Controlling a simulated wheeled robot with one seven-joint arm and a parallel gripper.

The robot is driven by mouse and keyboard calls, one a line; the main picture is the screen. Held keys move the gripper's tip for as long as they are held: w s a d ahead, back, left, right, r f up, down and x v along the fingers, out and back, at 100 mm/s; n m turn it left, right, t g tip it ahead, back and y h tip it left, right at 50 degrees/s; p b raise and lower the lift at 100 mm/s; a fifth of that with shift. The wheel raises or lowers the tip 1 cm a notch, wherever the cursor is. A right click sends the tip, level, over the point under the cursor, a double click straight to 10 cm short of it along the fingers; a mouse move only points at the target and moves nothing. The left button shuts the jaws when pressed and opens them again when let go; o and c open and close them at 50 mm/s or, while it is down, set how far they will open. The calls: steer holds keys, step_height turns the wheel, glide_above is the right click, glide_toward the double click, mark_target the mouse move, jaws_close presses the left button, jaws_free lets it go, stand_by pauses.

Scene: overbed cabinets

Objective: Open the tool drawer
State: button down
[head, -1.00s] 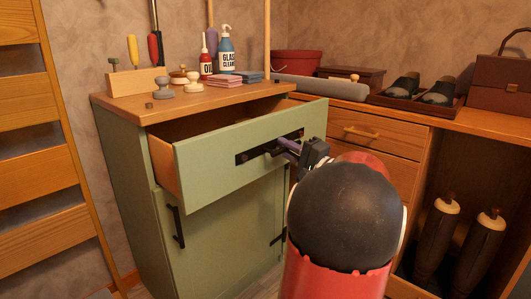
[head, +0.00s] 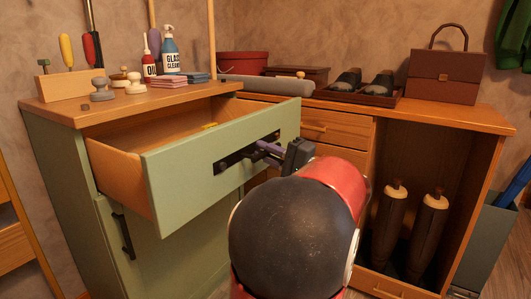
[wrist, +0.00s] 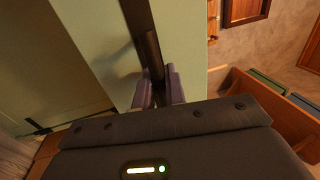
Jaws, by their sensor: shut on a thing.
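The tool drawer (head: 185,170) has a green front and wooden sides. It stands well out of the green cabinet (head: 75,160), and a small yellow thing shows inside it. Its dark handle (head: 235,158) sits in the middle of the front; the handle also shows in the wrist view (wrist: 150,52) as a dark bar. My gripper (head: 268,149) is at the right part of the handle. In the wrist view my gripper (wrist: 159,88) has its two purple-grey fingers shut on either side of the bar. My arm hides part of the drawer front's lower right.
On the cabinet top (head: 70,108) stand a glass cleaner bottle (head: 169,52), a red oil bottle (head: 149,68), cloths and several stamp-like knobs. A wooden bench (head: 440,115) with shoes, a brown bag (head: 445,77) and tall boots lies to the right. A lower door is below the drawer.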

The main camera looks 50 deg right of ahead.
steer(key=c, duration=1.6)
jaws_free()
steer(key=shift+o, duration=0.2)
steer(key=v, duration=0.7)
steer(key=shift+s, duration=0.4)
steer(key=shift+f, duration=0.1)
